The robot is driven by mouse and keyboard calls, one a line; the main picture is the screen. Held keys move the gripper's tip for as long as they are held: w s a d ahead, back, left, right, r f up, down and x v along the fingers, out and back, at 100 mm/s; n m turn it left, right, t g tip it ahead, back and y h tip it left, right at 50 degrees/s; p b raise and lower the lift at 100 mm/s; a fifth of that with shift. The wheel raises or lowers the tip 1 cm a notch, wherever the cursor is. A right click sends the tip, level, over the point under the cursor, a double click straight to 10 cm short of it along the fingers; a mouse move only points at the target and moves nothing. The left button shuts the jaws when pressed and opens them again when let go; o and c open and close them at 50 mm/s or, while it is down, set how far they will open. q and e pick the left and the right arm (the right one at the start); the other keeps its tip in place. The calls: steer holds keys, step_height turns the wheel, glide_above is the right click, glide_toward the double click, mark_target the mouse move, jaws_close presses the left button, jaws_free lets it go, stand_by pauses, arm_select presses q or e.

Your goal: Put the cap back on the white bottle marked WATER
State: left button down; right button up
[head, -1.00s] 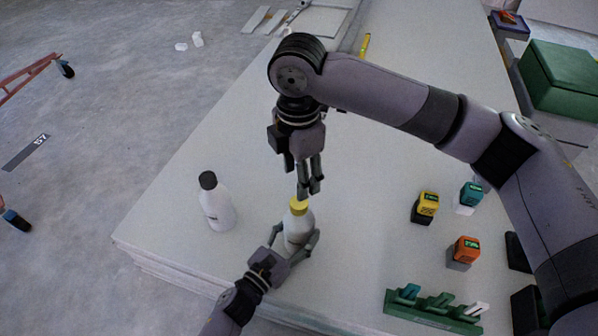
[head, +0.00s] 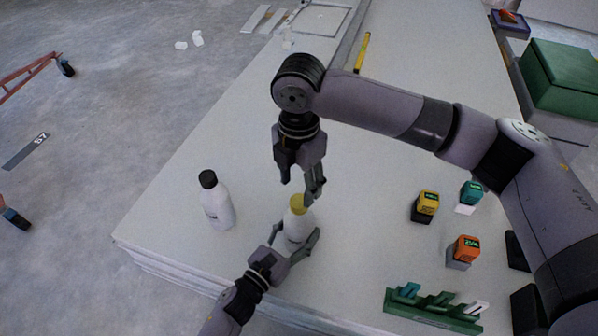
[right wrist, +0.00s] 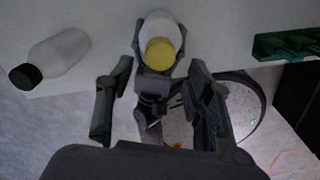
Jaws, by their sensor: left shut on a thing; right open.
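A white bottle (head: 296,228) stands upright on the white panel stack, with a yellow cap (head: 297,202) sitting on its top. My left gripper (head: 294,243) is shut around this bottle's body. My right gripper (head: 301,190) is open just above the cap, fingers spread and empty. The right wrist view shows the yellow cap (right wrist: 160,53) between and beyond the open fingers. I cannot read the labels, so I cannot tell which is marked WATER.
Yellow (head: 427,203), teal (head: 470,193) and orange (head: 465,249) blocks stand at the right. A green rack (head: 434,309) lies near the front edge. A yellow tool (head: 362,52) lies at the back. The panel is clear between the bottles and the blocks.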

mark_target(299, 201)
steer(key=shift+f, duration=2.65)
steer(key=shift+c, duration=0.3)
jaws_close()
steer(key=m, duration=2.1)
steer(key=shift+m, duration=0.4)
steer(key=shift+o, duration=0.6)
jaws_free()
